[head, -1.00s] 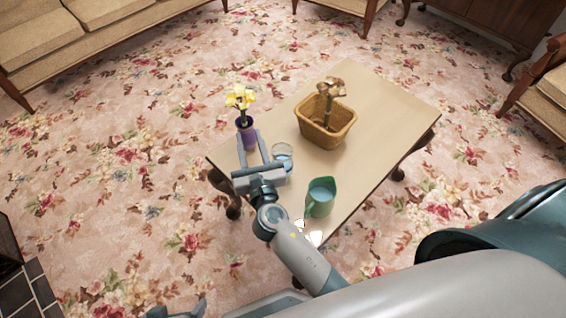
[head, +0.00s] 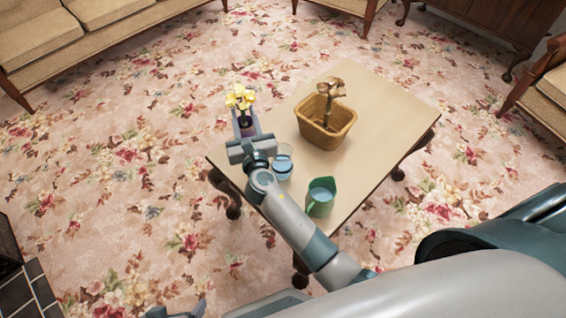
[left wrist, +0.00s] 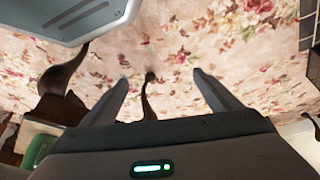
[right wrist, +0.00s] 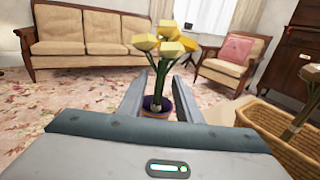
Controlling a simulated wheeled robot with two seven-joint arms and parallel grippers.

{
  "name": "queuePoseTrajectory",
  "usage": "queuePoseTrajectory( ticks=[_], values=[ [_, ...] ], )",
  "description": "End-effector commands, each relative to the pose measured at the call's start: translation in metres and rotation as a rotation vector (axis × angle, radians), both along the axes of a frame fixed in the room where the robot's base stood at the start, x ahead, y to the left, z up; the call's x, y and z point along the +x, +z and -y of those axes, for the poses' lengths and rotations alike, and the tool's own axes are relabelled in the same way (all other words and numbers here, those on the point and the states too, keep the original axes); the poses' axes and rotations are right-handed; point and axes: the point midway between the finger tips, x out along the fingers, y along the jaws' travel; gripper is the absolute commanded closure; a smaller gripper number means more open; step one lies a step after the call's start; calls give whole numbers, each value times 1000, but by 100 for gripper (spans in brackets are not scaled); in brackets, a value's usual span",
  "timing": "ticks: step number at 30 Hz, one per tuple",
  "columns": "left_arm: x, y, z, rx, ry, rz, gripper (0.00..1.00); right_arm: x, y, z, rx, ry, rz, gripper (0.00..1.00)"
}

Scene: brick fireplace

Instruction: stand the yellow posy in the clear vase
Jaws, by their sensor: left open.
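The yellow posy (head: 240,97) stands upright in a dark purple pot (right wrist: 157,105) at the table's left corner. Its yellow blooms (right wrist: 165,45) and green stems show close up in the right wrist view. My right gripper (head: 246,122) is around the posy low down, with fingers apart on either side of the stems and pot; some gap shows. The clear vase (head: 282,162), holding bluish water, stands just right of my right gripper, partly beside its wrist. My left gripper (left wrist: 161,80) is open and empty over the carpet, low at the head view's bottom left.
A wicker basket (head: 340,130) with a brown mushroom-like thing stands mid-table. A green jug (head: 321,196) stands near the table's front edge. The right part of the tabletop (head: 395,110) is clear. Sofa (head: 60,40) and chairs are far off.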

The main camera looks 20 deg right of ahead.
Motion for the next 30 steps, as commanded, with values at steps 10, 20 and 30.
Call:
queuePoseTrajectory(
  ticks=[10, 20, 30],
  values=[
    [0, -1, 0, 0, 0, 0, 17, 0, 0, 0, 0, 0, 0, 90],
    [0, 1, 1, 0, -1, -3, 17, 0, 2, 0, 0, 0, 0, 100],
    [-10, 3, -13, 38, 10, -65, 17, 0, 12, 0, -1, 0, 0, 100]
  ],
)
